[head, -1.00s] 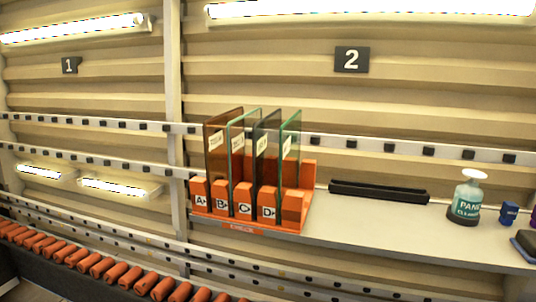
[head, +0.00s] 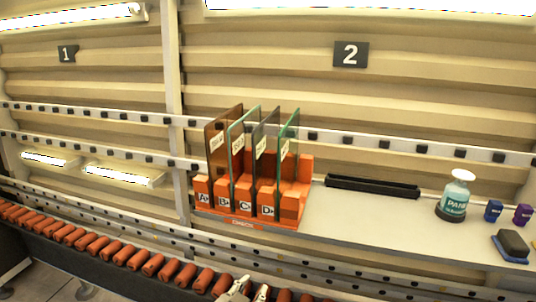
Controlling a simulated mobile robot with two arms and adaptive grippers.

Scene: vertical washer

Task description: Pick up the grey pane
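The grey pane (head: 266,140) stands upright in an orange rack (head: 243,224), in the slot marked C, with a white label on it. A clear greenish pane (head: 243,127) stands to its left at B and a green-edged pane (head: 289,135) to its right at D. A brown pane (head: 217,150) stands at A. The panes partly overlap in view. My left gripper (head: 250,290) shows only its tips at the bottom edge, below and in front of the rack and apart from it. Its tips look spread with nothing between them. My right gripper is not in view.
The rack stands on a pale shelf (head: 370,225). To its right are a black bar (head: 372,187), a cleaner bottle (head: 455,197), small blue (head: 493,211) and purple (head: 523,215) items and a dark block (head: 512,243). A row of orange rollers (head: 153,264) runs below in front.

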